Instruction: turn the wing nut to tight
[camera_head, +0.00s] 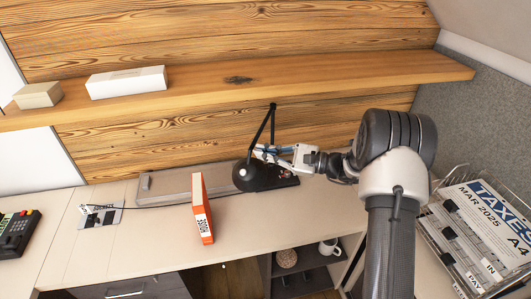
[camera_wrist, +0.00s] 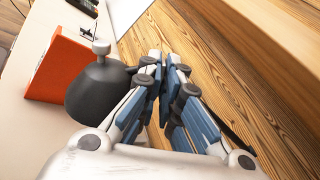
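A black desk lamp (camera_head: 250,176) stands on the desk below the shelf, its thin arm rising to a joint near the shelf edge. In the wrist view its dark round shade (camera_wrist: 97,92) with a pale knob on top is left of my fingers. No wing nut can be made out clearly in either view. My gripper (camera_head: 262,152) reaches in from the right at the lamp, beside its arm and above the shade. In the wrist view my gripper's fingertips (camera_wrist: 166,62) are close together with a narrow gap. I cannot tell whether they hold anything or touch the lamp.
An orange box (camera_head: 202,210) stands left of the lamp and a grey flat case (camera_head: 165,186) lies behind it. A wooden shelf (camera_head: 330,72) with two pale boxes runs above. A paper rack (camera_head: 480,235) is at the right. The desk front is clear.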

